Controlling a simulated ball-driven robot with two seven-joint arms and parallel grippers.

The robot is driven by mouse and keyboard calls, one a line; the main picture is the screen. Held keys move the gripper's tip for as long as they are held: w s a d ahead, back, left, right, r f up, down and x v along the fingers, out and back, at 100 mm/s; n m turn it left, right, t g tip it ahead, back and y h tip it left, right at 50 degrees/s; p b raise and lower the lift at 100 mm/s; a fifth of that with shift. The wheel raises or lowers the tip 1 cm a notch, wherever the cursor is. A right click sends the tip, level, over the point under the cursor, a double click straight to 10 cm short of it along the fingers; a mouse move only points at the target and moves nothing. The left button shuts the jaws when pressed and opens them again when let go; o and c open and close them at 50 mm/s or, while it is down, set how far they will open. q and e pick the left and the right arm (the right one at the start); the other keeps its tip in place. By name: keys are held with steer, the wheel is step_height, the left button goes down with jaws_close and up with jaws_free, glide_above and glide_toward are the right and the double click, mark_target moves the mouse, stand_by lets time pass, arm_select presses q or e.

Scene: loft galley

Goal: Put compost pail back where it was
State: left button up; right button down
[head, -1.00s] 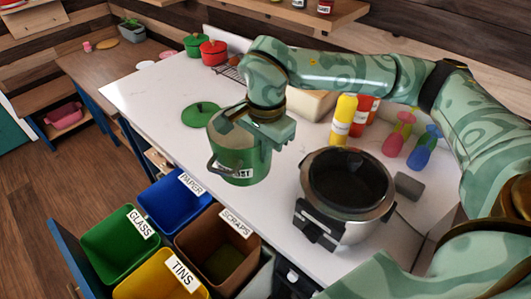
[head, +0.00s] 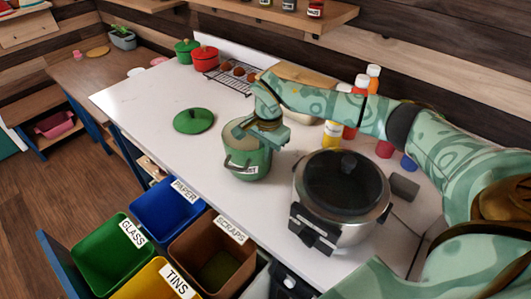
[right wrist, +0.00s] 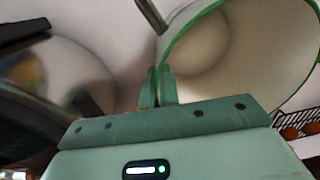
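The green compost pail (head: 250,165), with a dark handle and a partly hidden white label, is upright at the worktop, left of the cooker. I cannot tell whether its base touches. Its pale, empty-looking inside (right wrist: 235,55) and green rim fill the upper right of the right wrist view. My right gripper (head: 268,132) is at the pail's right rim; its fingers (right wrist: 160,78) are close together on the pail's wall. A round green lid (head: 193,120) lies on the worktop left of the pail. My left gripper is not in view.
A steel cooker (head: 340,190) stands close right of the pail. Sauce bottles (head: 332,134) stand behind it. Sorting bins, including the brown scraps bin (head: 212,255), sit below the worktop's front edge. The white worktop (head: 140,95) is clear at left.

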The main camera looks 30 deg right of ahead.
steer(key=shift+w+f, duration=0.1)
steer(key=shift+f, duration=0.3)
steer(key=c, duration=1.6)
jaws_free()
steer(key=shift+c, duration=0.2)
step_height(320, 180, up, 12)
steer(key=p, duration=0.1)
steer(key=shift+s, duration=0.4)
steer(key=shift+d, duration=0.1)
